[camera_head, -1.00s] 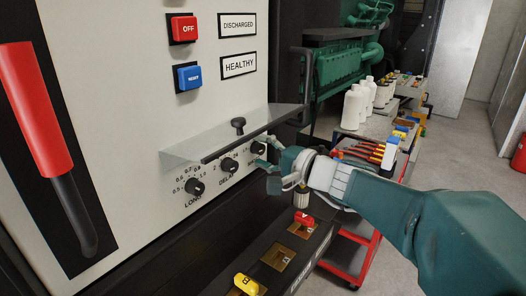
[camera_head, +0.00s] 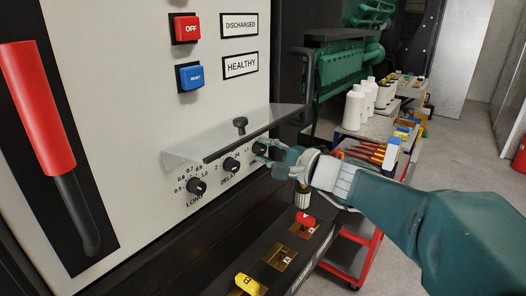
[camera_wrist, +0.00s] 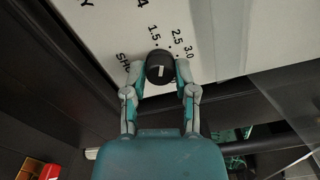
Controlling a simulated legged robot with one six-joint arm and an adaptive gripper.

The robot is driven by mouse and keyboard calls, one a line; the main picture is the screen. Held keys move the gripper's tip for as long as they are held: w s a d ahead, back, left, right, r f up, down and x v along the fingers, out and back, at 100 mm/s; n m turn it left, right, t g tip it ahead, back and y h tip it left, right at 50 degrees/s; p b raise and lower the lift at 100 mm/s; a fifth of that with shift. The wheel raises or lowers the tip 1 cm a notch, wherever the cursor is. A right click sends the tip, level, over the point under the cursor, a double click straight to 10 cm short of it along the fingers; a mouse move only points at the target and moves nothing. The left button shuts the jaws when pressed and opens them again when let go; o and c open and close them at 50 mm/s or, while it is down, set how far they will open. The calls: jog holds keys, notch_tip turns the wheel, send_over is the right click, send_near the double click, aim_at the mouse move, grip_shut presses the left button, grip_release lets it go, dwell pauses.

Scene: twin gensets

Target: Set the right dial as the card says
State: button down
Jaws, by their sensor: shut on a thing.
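The right dial (camera_head: 259,149) is a small black knob at the right end of a row of dials on the pale panel. In the wrist view the knob (camera_wrist: 159,62) has a short white mark on its face. Printed numbers including 1.5, 2.5 and 3.0 surround it, with a label starting "SH". I cannot tell exactly which number the mark points to. My gripper (camera_wrist: 160,72) has a finger on each side of the knob and is shut on it. In the head view my gripper (camera_head: 266,151) partly hides this dial. I cannot make out a card with a dial value.
The middle dial (camera_head: 231,164) and left dial (camera_head: 197,187) sit beside it. A clear shield (camera_head: 225,142) with a black knob juts out above the dials. Below is a dark ledge with red and yellow plugs (camera_head: 247,284). A red cart (camera_head: 352,262) stands to the right.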

jog(key=shift+d+f+m, duration=0.1)
jog(key=shift+f+m, duration=0.05)
jog(key=shift+m, duration=1)
jog(key=shift+f+m, duration=0.15)
jog(key=shift+m, duration=1)
jog(key=shift+c, duration=2)
grip_release()
jog(key=shift+w, duration=0.1)
jog(key=shift+r, duration=0.1)
jog(key=shift+s+d+r, duration=0.1)
jog(key=shift+s+d, duration=0.15)
jog(key=v, duration=1.1)
